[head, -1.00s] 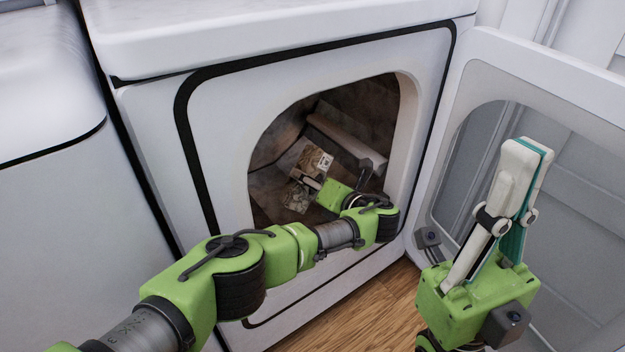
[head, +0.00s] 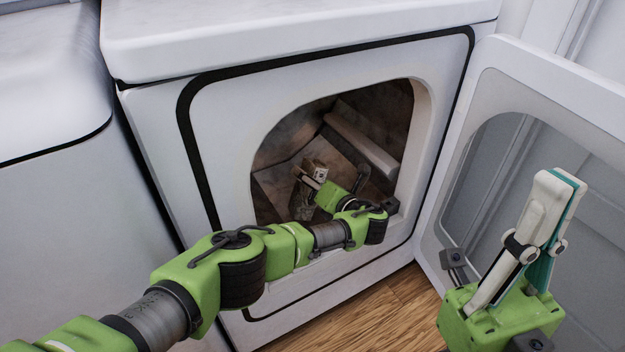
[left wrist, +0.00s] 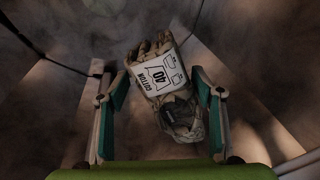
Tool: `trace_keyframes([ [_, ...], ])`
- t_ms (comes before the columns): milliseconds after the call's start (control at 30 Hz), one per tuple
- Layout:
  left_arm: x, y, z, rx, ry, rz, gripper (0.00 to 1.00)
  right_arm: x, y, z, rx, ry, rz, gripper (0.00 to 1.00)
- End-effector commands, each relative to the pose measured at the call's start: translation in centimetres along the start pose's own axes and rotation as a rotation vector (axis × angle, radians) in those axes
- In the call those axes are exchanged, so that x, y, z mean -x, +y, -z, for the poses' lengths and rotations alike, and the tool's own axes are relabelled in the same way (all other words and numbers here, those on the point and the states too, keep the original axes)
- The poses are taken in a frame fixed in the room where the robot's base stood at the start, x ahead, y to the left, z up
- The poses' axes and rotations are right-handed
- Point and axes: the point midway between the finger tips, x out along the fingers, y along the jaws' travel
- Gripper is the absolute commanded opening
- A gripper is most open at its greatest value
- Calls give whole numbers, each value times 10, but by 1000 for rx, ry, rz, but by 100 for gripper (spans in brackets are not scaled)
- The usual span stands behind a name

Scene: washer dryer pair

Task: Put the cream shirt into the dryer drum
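The cream shirt (head: 315,168) is a crumpled bundle with a printed white label, inside the dryer drum (head: 280,185). In the left wrist view, the shirt (left wrist: 178,110) lies beyond and between the spread fingers, with dark space on both sides. My left arm reaches through the round door opening. My left gripper (head: 312,183) is inside the drum, partly hidden by its own wrist; its fingers are open in the left wrist view (left wrist: 152,85). My right gripper (head: 558,185) is outside, before the open door, its fingers together and nothing visible between them.
The dryer door (head: 470,170) stands open on the right, close to my right gripper. A pale baffle (head: 362,140) runs along the drum wall. The opening's rim surrounds my left wrist. A white washer (head: 60,200) stands at left. The wooden floor (head: 370,310) is clear.

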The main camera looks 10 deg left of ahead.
Motion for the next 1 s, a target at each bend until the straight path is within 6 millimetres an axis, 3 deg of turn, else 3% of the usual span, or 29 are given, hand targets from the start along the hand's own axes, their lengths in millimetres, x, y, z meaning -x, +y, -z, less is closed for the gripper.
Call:
trace_keyframes([
  [467, 11, -1, 0, 0, -1, 3, 59, 0, 0, 0, 0, 0, 0, 0],
  [1000, 105, -1, 0, 0, -1, 2, 59, 0, 0, 0, 0, 0, 0, 0],
])
